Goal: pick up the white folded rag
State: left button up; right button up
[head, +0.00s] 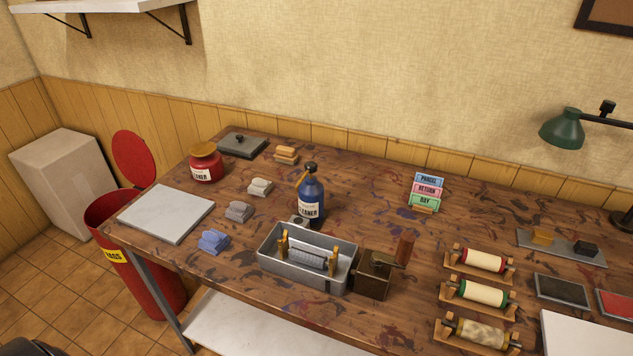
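The white folded rag (260,187) lies on the brown, stained wooden table (370,220), left of the blue cleaner bottle (311,196). A grey folded rag (239,212) lies just in front of it, and a blue folded rag (214,242) lies nearer the table's front edge. An orange-tan folded stack (286,155) lies behind the white one. Nothing covers the white rag. Neither of my grippers is in view.
A red jar (205,164) and a pale flat slab (167,213) stand to the left. A grey metal tray (268,262) with a roller and a brass-coloured box (373,280) stand in front. Several rollers on wooden stands are at the right. A red bin (150,270) stands on the floor.

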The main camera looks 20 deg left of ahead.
aim_at(259, 187)
jog(key=u, duration=1.45)
jog(key=i+j+z, duration=0.3)
jog(key=j, duration=0.35)
jog(key=i+j+z, duration=0.15)
jog(key=j, duration=0.2)
jog(key=i+j+z, duration=0.15)
jog(key=j, duration=0.2)
